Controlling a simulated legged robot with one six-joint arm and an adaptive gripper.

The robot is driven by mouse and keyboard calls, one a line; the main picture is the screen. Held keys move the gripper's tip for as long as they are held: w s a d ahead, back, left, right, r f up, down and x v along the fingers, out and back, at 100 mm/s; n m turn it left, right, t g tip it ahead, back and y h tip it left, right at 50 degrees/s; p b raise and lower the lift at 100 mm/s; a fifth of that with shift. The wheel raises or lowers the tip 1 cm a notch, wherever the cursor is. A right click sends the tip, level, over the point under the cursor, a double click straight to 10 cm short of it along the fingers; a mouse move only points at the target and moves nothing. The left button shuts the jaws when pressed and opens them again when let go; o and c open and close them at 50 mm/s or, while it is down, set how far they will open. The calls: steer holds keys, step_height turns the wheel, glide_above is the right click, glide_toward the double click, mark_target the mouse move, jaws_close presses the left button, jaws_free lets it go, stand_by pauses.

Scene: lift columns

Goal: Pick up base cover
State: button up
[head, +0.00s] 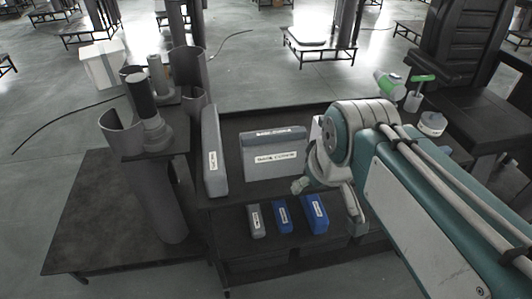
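A wide grey box-shaped cover (272,166) stands on the dark cart's upper shelf, with a white label ending in what looks like "COVER". Its first label word is too small to read surely. A taller, narrow grey cover (211,135) stands at the shelf's left end, its label also unreadable. I cannot tell for sure which one is the base cover. My gripper (328,200) is at the right of the wide cover, partly hidden by my own arm. It appears apart from the cover, and its finger opening is not clear.
A small grey block (256,220) and two blue blocks (282,214) (315,212) lie on the cart's lower front shelf. A grey column (152,190) with curved shells stands close at the left. A black seat-like structure (462,60) is at the right.

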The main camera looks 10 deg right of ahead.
steer(key=w+d+r+n+g, duration=0.1)
steer(key=w+d+r+n, duration=0.2)
steer(key=w, duration=0.5)
steer(key=n+g, duration=0.4)
steer(key=n, duration=0.9)
glide_above(274, 132)
steer(key=f, duration=0.7)
steer(key=shift+s+a+f, duration=0.2)
steer(key=shift+f, duration=0.05)
steer(key=f, duration=0.6)
steer(key=shift+d, duration=0.2)
step_height(274, 132, down, 5)
steer(key=shift+w+a+r, duration=0.1)
steer(key=shift+r, duration=0.05)
jaws_close()
